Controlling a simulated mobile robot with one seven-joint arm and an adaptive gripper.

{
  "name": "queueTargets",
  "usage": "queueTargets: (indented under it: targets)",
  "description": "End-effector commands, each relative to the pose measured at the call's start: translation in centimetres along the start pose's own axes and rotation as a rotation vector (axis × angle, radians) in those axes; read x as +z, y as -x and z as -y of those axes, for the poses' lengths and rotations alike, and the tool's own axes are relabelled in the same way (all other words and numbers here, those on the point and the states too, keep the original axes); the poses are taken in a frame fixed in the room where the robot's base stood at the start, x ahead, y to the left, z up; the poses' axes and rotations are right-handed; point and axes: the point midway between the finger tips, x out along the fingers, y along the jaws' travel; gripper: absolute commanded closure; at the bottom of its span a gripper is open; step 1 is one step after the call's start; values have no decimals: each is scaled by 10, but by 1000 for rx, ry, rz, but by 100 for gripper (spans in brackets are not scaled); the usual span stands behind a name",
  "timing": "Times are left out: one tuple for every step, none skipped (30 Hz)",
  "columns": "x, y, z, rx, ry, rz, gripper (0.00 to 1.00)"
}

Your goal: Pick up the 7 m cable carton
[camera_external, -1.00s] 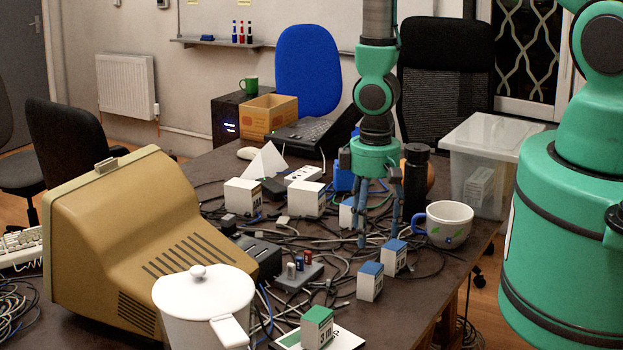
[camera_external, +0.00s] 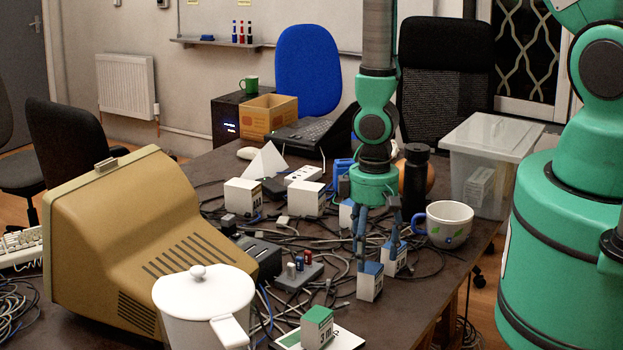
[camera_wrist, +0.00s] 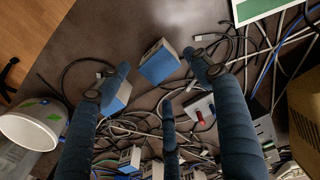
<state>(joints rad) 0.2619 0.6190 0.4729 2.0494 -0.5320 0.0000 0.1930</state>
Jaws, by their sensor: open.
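My gripper (camera_external: 377,254) is open and empty, pointing down over the front right of the table. Two small white cartons with blue tops are near its fingertips: a front one (camera_external: 370,283) and one farther back (camera_external: 389,262), partly behind a finger. In the wrist view, the front carton (camera_wrist: 159,63) lies just beyond the fingertips, and the other (camera_wrist: 115,95) is beside the left finger. A third blue-topped carton (camera_external: 346,213) is partly hidden behind the gripper. Their length labels are too small to read, so I cannot tell which is the 7 m carton.
A white mug (camera_external: 449,224) stands right of the gripper, with a dark bottle (camera_external: 416,178) behind it. A green-topped carton marked 3 m (camera_external: 317,326) is at the front. Tangled cables (camera_external: 300,240) cover the table middle. A beige monitor (camera_external: 130,240) and white pot (camera_external: 203,305) stand left.

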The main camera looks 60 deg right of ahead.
Motion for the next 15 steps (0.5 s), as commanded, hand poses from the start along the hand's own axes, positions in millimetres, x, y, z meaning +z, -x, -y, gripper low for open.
queueTargets:
  targets:
    - [0, -2, 0, 0, 0, 0, 35]
    - [0, -3, 0, 0, 0, -1, 35]
    - [1, -5, 0, 0, 0, 0, 35]
    - [1, -7, 1, 0, 0, 0, 35]
    - [2, -10, 1, 0, 0, 1, 35]
    - [2, -13, 1, 0, 0, 0, 35]
    - [2, -16, 1, 0, 0, 1, 35]
    - [3, -18, 1, 0, 0, 0, 35]
    - [3, -22, 2, 0, 0, 1, 35]
    - [3, -25, 2, 0, 0, 0, 35]
    - [3, -28, 2, 0, 0, -1, 35]
    - [5, -32, 2, 0, 0, 1, 35]
    - [5, -35, 2, 0, 0, 0, 35]
    - [5, -38, 2, 0, 0, 1, 35]
    - [4, -42, 2, 0, 0, 1, 35]
